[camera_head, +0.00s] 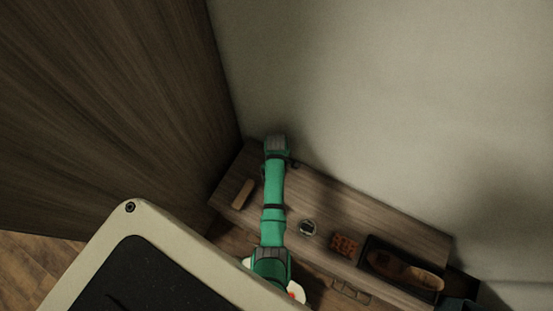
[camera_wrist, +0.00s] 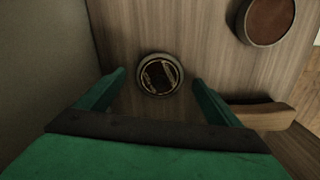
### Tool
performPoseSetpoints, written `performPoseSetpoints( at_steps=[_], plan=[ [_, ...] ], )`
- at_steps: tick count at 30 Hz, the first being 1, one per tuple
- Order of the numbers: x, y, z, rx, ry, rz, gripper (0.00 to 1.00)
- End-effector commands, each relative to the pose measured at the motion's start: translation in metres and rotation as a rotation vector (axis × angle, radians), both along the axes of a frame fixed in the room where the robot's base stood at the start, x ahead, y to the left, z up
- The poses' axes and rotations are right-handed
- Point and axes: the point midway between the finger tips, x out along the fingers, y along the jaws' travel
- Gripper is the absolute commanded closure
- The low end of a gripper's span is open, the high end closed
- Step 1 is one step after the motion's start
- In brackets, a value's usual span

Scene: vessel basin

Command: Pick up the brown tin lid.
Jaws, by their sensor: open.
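A small round tin lid (camera_wrist: 160,75), with a dark brown lettered face and a pale metal rim, lies on the wooden surface in the wrist view. My gripper (camera_wrist: 158,78) is open, with one green finger on each side of the lid in the picture. No contact shows between the fingers and the lid, and the height above it is hard to tell. In the head view my green arm reaches over the bench to my gripper (camera_head: 276,146) near the wall, and I cannot make out the lid there.
A round vessel (camera_wrist: 266,20) with a reddish-brown inside and a curved wooden block (camera_wrist: 262,115) lie to the right in the wrist view. The wooden bench (camera_head: 325,205) also bears a brown gridded block (camera_head: 345,244) and a dark tray (camera_head: 370,243). Walls stand close behind and left.

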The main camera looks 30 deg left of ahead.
Motion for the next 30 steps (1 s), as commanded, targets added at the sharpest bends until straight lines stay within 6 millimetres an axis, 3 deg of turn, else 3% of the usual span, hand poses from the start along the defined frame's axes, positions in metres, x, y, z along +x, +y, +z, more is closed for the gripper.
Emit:
performPoseSetpoints(
  at_steps=[7, 12, 23, 30],
  plan=[
    [0.000, 0.000, -0.001, 0.001, -0.001, -0.001, 0.15],
    [0.001, 0.000, -0.001, 0.001, -0.001, -0.001, 0.56],
    [0.001, -0.001, 0.001, 0.001, -0.001, -0.002, 0.56],
    [0.003, -0.002, 0.023, 0.003, -0.003, -0.007, 0.56]
  ],
)
